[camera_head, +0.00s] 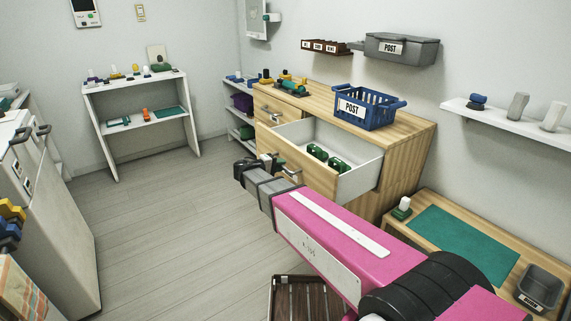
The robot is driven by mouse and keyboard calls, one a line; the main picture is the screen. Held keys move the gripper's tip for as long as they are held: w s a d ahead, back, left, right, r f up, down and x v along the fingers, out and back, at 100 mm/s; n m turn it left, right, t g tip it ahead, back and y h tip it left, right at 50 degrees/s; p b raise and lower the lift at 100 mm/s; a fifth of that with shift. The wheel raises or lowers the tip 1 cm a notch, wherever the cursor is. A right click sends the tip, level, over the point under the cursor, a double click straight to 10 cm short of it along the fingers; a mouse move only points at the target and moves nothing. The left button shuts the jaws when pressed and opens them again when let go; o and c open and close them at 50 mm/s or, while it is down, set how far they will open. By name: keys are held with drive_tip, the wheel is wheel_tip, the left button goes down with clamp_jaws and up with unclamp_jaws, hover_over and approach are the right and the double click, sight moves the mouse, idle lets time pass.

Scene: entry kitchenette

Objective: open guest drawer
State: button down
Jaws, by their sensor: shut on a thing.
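A wooden chest of drawers (405,165) stands against the right wall. One of its drawers (363,181) is pulled out, with white inner walls and several green objects (328,158) inside. I cannot read a guest label on it. My gripper (262,164) is at the front of this open drawer, shut on its metal handle (291,175). The fingers partly hide the handle and the lower drawer front.
A blue POST basket (368,107) and small coloured items (290,86) stand on the chest top. A low bench with a green mat (462,243) is at right. A dark slatted crate (300,300) is on the floor below my arm. The floor (160,230) at left is clear.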

drive_tip(key=shift+a, duration=0.1)
drive_tip(key=c, duration=1.1)
unclamp_jaws()
drive_tip(key=shift+o, duration=0.2)
drive_tip(key=v, duration=1)
drive_tip(key=shift+s+a, duration=0.25)
drive_tip(key=shift+s, duration=0.05)
